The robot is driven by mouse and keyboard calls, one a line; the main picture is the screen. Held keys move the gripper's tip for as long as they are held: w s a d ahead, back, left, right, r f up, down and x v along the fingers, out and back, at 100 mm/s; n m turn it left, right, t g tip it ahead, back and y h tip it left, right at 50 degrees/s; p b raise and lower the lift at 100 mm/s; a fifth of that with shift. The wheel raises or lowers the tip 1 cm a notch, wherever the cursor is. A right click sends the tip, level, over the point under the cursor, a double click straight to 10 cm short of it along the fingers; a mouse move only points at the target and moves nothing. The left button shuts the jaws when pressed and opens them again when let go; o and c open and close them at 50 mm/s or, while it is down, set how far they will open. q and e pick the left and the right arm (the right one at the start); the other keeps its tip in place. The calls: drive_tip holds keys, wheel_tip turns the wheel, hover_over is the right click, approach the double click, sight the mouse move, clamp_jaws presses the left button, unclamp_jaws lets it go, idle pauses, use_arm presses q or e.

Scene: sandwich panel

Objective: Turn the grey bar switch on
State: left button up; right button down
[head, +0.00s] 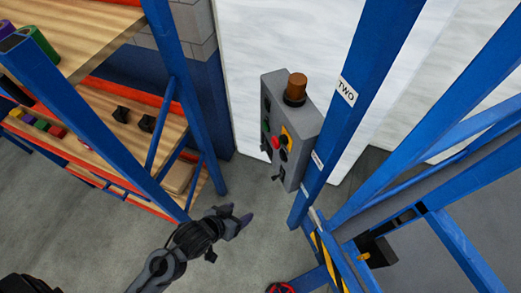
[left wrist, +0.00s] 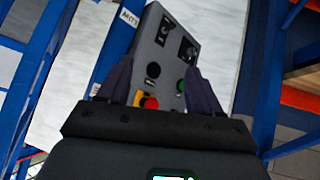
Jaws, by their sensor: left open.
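A grey control panel box (head: 300,128) hangs on a blue post in the head view, with a brown beacon on top. Its face carries a red button, a yellow part, a green button and small dark switches. The left wrist view shows that face (left wrist: 168,52) tilted, with dark square plates (left wrist: 188,50) near its far end; I cannot tell which control is the grey bar switch or its position. My left gripper (head: 238,217) is open and empty, below and left of the panel, apart from it. In the left wrist view its fingers (left wrist: 158,70) frame the panel's lower part.
Blue posts (head: 365,70) stand right of the panel. A shelf (head: 90,120) with small coloured blocks and dark items is at the left. A white wall (head: 250,60) stands behind the panel. Grey floor (head: 245,185) is open between shelf and panel.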

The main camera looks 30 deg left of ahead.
use_arm(q)
drive_tip(key=w+d+f+m+t+h+b, duration=0.1)
drive_tip(key=w+f+t+h+b, duration=0.1)
drive_tip(key=w+f+b, duration=0.3)
drive_tip(key=w+d+f+t+h+b, duration=0.1)
drive_tip(key=w+f+t+h+b, duration=0.2)
drive_tip(key=f, duration=0.4)
drive_tip(key=m+t+h+b, duration=0.1)
drive_tip(key=m+h+b, duration=0.3)
drive_tip(key=b, duration=2.7)
approach(264, 148)
drive_tip(key=shift+m+y, duration=0.3)
drive_tip(key=shift+m, duration=0.4)
drive_tip(key=x, duration=0.3)
drive_tip(key=b+x, duration=0.1)
drive_tip(key=x, duration=0.1)
drive_tip(key=f+b+x, duration=0.1)
drive_tip(key=x, duration=0.2)
drive_tip(key=shift+w+a+f, duration=0.1)
drive_tip(key=shift+w, duration=0.35)
drive_tip(key=shift+c, duration=0.5)
drive_tip(key=c, duration=1)
